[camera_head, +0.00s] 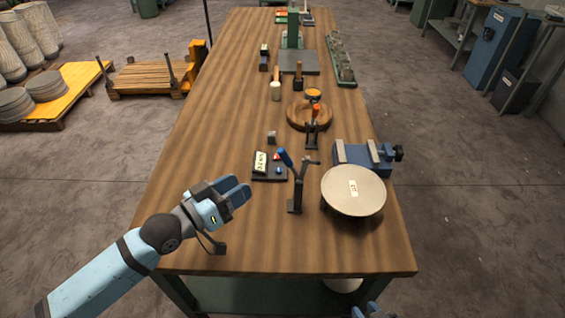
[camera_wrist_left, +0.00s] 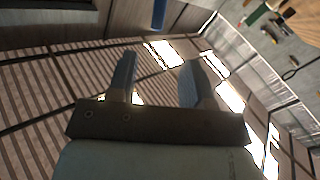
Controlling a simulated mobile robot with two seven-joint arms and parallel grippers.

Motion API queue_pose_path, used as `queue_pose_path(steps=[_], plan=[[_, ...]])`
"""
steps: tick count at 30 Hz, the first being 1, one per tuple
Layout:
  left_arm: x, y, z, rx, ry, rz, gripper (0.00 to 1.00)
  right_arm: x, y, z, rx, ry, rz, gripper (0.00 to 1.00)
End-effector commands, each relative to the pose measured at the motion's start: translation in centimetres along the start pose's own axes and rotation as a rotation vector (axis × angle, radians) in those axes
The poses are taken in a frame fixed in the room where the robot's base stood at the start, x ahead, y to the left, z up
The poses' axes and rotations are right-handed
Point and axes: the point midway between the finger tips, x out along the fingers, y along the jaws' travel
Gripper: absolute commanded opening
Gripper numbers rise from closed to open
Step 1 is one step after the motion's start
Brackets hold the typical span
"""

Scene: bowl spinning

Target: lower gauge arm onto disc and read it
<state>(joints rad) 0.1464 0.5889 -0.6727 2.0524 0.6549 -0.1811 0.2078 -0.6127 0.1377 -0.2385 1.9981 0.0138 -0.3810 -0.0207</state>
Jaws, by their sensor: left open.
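The pale round disc (camera_head: 368,205) with a small white label lies flat at the right front of the wooden bench. Just left of it stands the dark gauge stand (camera_head: 297,192). Its arm (camera_head: 290,165) is tilted up to the left with a blue handle end, clear of the disc. My left gripper (camera_head: 243,190) is open and empty above the bench, left of the stand and apart from it. In the left wrist view its two fingers (camera_wrist_left: 160,75) are spread with nothing between them. A small blue part of my right gripper (camera_head: 370,311) shows at the bottom edge.
A black tray (camera_head: 262,178) with a white readout lies behind the stand. A blue vise (camera_head: 362,155) sits behind the disc. A wooden ring (camera_head: 296,116) and an orange-topped clamp (camera_head: 313,130) stand farther back. The bench's left front is clear.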

Motion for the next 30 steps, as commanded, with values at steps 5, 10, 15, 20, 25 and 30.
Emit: queue_pose_path(steps=[5,10,15,20,25,30], plan=[[1.7,0.1,-0.3,-0.003,0.002,0.003,0.46,-0.3,-0.1,-0.3,-0.001,0.0,-0.002,0.33],[5.2,0.1,-0.4,-0.002,0.003,0.003,0.46,-0.6,0.0,-0.7,-0.002,-0.001,0.001,0.33],[8.9,0.2,-0.3,-0.002,0.002,0.003,0.46,-0.9,0.2,-0.9,-0.003,-0.004,0.004,0.33],[11.6,0.1,-0.3,-0.001,0.002,0.002,0.46,-1.0,0.3,-1.1,-0.003,-0.006,0.006,0.33],[13.3,0.1,-0.2,-0.001,0.0,0.002,0.46,-1.1,0.3,-1.2,-0.003,-0.007,0.006,0.33],[13.8,0.1,-0.1,0.0,0.0,0.002,0.46,-1.1,0.3,-1.2,-0.003,-0.006,0.005,0.33]])
